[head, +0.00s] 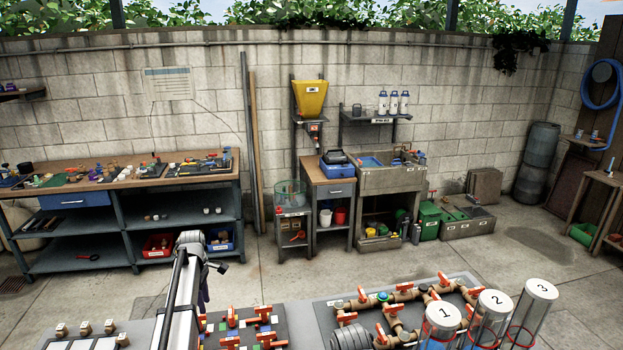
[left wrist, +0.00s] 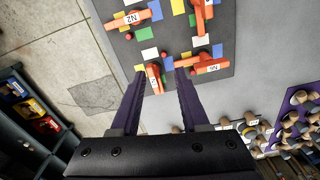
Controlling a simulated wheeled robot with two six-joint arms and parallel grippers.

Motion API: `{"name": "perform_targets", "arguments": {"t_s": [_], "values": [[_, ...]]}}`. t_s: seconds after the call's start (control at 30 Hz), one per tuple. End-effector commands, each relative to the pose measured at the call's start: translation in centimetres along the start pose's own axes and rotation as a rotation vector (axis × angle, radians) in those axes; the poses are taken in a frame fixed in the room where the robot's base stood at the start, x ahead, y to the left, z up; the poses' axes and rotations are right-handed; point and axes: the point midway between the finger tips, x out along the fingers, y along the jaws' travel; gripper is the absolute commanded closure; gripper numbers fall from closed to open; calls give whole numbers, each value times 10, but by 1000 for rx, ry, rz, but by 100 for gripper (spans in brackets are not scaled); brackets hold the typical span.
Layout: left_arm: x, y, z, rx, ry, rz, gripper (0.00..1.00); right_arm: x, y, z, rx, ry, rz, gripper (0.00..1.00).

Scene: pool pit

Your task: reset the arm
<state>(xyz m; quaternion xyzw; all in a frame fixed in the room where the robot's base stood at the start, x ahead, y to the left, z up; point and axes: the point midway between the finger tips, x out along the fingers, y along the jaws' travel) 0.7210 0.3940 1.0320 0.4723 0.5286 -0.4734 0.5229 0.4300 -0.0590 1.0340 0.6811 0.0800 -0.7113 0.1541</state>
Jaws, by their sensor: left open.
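My left arm (head: 180,295) rises from the bottom edge in the head view, with the gripper's dark purple fingers (head: 204,290) beside the dark board (head: 275,325). In the left wrist view the two purple fingers (left wrist: 158,78) are apart and open. A small orange handle with a white tag (left wrist: 154,79) shows in the gap near the fingertips. I cannot tell whether a finger touches it. More orange handles, such as the one tagged N2 (left wrist: 129,19), lie on the board among coloured squares. My right gripper is not in view.
A pipe board with orange valves (head: 400,295) and clear tubes numbered 1 (head: 441,325), 2 (head: 493,318) and 3 (head: 534,305) stand right of the board. A workbench (head: 130,178) and a sink (head: 390,180) line the back wall. The floor between is mostly clear.

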Motion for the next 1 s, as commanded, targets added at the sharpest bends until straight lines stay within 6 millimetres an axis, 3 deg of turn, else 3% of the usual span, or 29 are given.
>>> {"name": "perform_targets", "arguments": {"t_s": [0.03, 0.1, 0.3, 0.4, 0.5, 0.6, 0.7, 0.83, 1.0], "values": [[4, -22, 34, 109, 3, -4, 55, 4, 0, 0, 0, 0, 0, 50], [8, -48, 78, 297, 11, -10, 55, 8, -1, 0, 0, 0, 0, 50], [18, -141, 191, 901, 31, -37, 55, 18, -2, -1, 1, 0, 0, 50], [22, -194, 234, 1213, 42, -54, 55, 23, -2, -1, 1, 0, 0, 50], [27, -244, 264, 1498, 49, -71, 55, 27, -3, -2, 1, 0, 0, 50], [30, -284, 283, 1731, 55, -87, 55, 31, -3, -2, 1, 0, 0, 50], [31, -309, 293, 1890, 59, -100, 55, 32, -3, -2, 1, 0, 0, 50], [32, -324, 299, 1992, 61, -109, 55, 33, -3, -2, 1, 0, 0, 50], [32, -324, 300, 2011, 60, -111, 55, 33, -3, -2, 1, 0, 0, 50]]}}
